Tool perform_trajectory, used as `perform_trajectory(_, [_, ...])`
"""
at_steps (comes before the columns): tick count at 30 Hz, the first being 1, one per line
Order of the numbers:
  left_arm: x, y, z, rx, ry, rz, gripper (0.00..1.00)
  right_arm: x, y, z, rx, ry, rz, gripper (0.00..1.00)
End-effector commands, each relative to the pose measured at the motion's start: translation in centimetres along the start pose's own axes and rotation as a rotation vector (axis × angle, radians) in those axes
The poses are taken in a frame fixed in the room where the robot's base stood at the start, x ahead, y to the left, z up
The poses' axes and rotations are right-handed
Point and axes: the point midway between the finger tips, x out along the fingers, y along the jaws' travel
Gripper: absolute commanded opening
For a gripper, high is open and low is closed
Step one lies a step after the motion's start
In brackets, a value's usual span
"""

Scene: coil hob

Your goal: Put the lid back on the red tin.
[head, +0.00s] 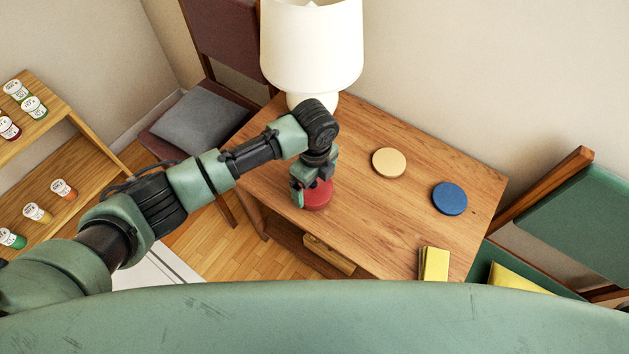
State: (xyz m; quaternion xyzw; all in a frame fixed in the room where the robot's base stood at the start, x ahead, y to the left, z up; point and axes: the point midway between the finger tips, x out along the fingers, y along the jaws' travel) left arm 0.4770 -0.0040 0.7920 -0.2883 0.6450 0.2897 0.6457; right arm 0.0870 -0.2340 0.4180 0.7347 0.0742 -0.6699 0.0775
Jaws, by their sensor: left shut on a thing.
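A red round thing (318,195) shows under my left gripper (307,184), near the left edge of the wooden table (400,225). My left gripper points down and is shut at this red thing, which looks like the red tin's lid. The gripper hides part of it. I cannot tell whether the tin is directly beneath it or whether the two touch. No separate red tin or lid shows elsewhere. My right gripper is not in view.
A cream disc (388,162) and a blue disc (450,198) lie to the right on the table. A yellow block (433,264) is at the front right edge. A white lamp (312,45) stands at the back left. The middle of the table is clear.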

Motion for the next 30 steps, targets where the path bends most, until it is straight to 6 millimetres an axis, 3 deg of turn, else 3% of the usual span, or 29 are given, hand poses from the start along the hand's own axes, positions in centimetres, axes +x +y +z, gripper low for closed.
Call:
perform_trajectory(13, [0.02,-0.01,-0.02,0.001,0.000,0.000,0.55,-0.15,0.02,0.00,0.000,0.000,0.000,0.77])
perform_trajectory(14, [0.02,-0.01,-0.02,0.001,0.000,0.000,0.97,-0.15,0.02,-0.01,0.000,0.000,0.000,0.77])
perform_trajectory(15, [0.02,-0.01,-0.02,0.001,0.000,0.000,1.00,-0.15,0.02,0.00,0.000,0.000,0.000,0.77])
perform_trajectory(30, [-0.52,0.00,-0.01,0.000,0.000,0.000,1.00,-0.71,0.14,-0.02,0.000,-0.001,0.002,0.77])
